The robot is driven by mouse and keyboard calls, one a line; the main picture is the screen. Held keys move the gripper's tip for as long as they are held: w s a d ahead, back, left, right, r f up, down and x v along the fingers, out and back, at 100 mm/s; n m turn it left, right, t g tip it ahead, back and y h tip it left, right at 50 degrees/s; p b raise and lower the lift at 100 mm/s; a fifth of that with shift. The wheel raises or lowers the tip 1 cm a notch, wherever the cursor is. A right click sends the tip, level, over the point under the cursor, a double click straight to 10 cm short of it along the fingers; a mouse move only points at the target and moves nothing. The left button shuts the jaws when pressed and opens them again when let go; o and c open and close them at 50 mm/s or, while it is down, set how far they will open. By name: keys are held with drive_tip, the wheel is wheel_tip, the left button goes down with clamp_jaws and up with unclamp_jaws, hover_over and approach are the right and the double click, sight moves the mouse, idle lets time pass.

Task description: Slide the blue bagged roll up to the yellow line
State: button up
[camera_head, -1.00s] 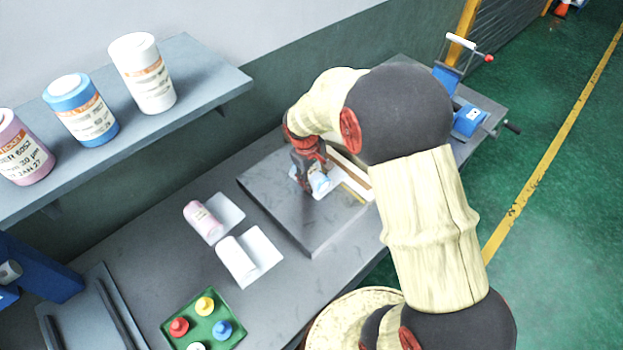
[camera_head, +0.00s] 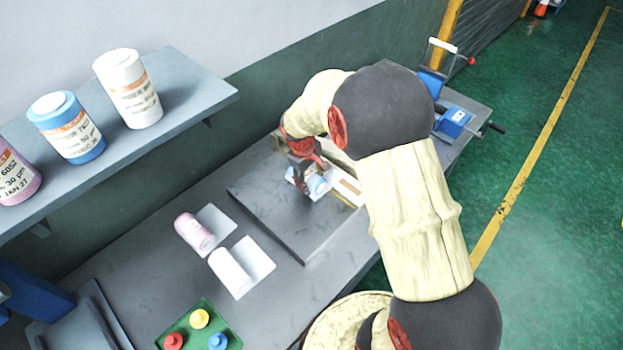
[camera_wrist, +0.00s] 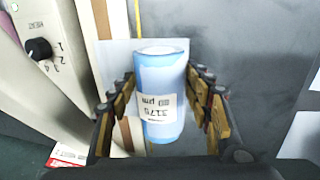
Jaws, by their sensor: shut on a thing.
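The blue bagged roll (camera_wrist: 160,75) has a white label and lies in a pale clear bag sheet (camera_wrist: 112,62). My gripper (camera_wrist: 162,90) has one finger on each side of the roll and is shut on it. In the head view my gripper (camera_head: 307,182) is low over the grey raised board, and the blue roll (camera_head: 318,186) shows partly below it. A thin yellow line (camera_wrist: 138,14) shows at the top of the wrist view, beyond the roll. The gap between roll and line is hard to judge.
A cream machine with a black heat dial (camera_wrist: 38,48) stands close at the left in the wrist view. In the head view, a pink roll (camera_head: 193,232) and a white roll (camera_head: 230,270) lie on sheets left of the board (camera_head: 285,225). A blue vise (camera_head: 452,122) stands at the bench's far end.

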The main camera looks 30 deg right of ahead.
drive_tip(key=shift+w+a, duration=0.1)
drive_tip(key=shift+w, duration=0.1)
drive_tip(key=o, duration=1.5)
drive_tip(key=r, duration=0.4)
drive_tip(key=a+r, duration=0.1)
drive_tip(key=r, duration=0.2)
drive_tip(key=a+r, duration=0.1)
drive_tip(key=r, duration=0.3)
drive_tip(key=shift+s+a+r, duration=0.1)
drive_tip(key=shift+s+r, duration=0.25)
